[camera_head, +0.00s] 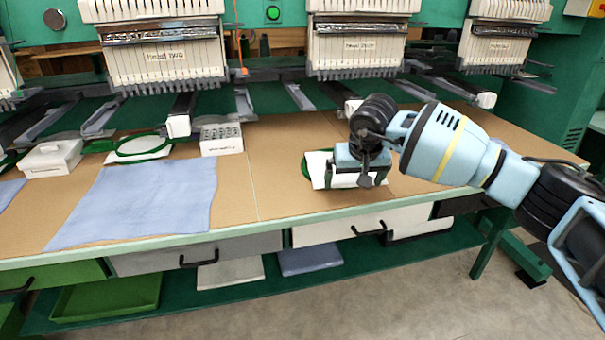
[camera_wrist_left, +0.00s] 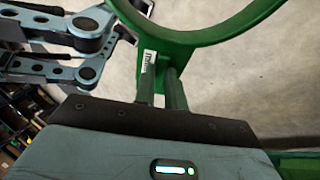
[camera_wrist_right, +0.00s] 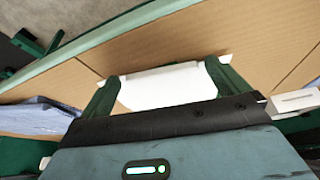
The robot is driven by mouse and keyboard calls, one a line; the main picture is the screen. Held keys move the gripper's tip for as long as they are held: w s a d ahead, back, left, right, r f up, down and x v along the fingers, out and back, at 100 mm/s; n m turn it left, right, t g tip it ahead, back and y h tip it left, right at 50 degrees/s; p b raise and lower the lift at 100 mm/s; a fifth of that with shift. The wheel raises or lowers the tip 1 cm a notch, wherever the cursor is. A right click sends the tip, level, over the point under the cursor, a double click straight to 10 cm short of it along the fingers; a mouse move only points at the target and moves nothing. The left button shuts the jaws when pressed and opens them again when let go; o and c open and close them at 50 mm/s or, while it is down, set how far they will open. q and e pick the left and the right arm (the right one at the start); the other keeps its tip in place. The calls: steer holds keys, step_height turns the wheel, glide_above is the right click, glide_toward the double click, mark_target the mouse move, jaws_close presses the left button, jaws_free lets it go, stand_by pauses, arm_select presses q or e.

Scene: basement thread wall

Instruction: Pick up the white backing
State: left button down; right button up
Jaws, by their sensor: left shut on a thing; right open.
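The white backing (camera_head: 318,164) lies on the brown tabletop right of centre in the head view. My right gripper (camera_head: 347,180) is over it, pointing down and hiding part of it. In the right wrist view the white backing (camera_wrist_right: 168,88) shows between the two spread fingers of the right gripper (camera_wrist_right: 160,85). The fingers look open; whether they touch the sheet is unclear. My left gripper (camera_wrist_left: 162,88) is outside the head view. In the left wrist view it is shut on the stem of a green hoop (camera_wrist_left: 185,40), above the grey floor.
A blue cloth (camera_head: 140,205) covers the table's left part. A lidded white box (camera_head: 52,158), a green hoop with white fabric (camera_head: 140,148) and a white block (camera_head: 222,138) stand behind it. Machine heads (camera_head: 165,50) overhang the back. The tabletop between cloth and backing is clear.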

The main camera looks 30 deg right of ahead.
steer(key=shift+f, duration=0.2)
stand_by(0.4)
steer(key=shift+c, duration=0.4)
steer(key=c, duration=0.7)
